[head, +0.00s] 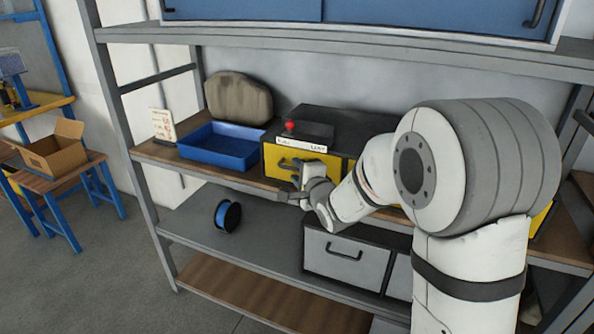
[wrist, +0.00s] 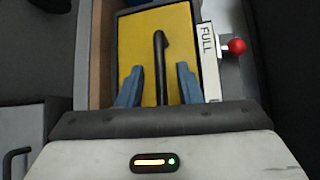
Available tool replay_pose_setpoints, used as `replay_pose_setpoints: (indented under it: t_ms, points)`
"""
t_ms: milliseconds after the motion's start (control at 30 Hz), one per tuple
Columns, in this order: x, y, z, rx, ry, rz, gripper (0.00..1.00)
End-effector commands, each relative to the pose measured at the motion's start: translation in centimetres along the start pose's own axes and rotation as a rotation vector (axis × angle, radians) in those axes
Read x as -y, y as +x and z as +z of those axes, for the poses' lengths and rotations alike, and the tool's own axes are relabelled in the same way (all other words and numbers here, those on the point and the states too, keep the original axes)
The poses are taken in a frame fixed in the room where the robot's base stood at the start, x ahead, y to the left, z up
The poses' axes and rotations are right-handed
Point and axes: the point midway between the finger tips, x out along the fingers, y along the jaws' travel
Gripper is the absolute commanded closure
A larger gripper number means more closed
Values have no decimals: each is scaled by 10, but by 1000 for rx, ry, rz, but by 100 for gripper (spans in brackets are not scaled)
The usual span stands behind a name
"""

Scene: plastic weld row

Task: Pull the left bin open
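The left bin (head: 274,157) has a yellow front and sits on the middle shelf, with a dark handle (head: 290,163) on it. In the wrist view the yellow front (wrist: 136,40) fills the middle, and the black handle (wrist: 160,62) stands out from it. My gripper (head: 299,177) is in front of the bin, partly covering its front. In the wrist view, my gripper's two blue fingers (wrist: 159,72) are apart, one on each side of the handle, with yellow showing between each finger and the handle. The bin looks closed.
A white label strip (wrist: 208,55) reading FULL and a red knob (wrist: 236,46) are beside the bin front. A blue tray (head: 215,150) stands to its left on the shelf. A grey drawer (head: 343,258) and a blue spool (head: 228,216) are on the shelf below.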

Motion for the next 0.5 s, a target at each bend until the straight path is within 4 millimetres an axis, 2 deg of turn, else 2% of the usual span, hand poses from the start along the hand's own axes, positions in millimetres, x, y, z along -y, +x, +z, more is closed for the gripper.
replay_pose_setpoints:
  t_ms: [200, 433, 500]
  points:
    - [0, 15, -1, -1, 0, 0, 68]
    - [0, 16, -1, -2, 0, 0, 68]
    - [0, 16, -1, -2, 0, 0, 73]
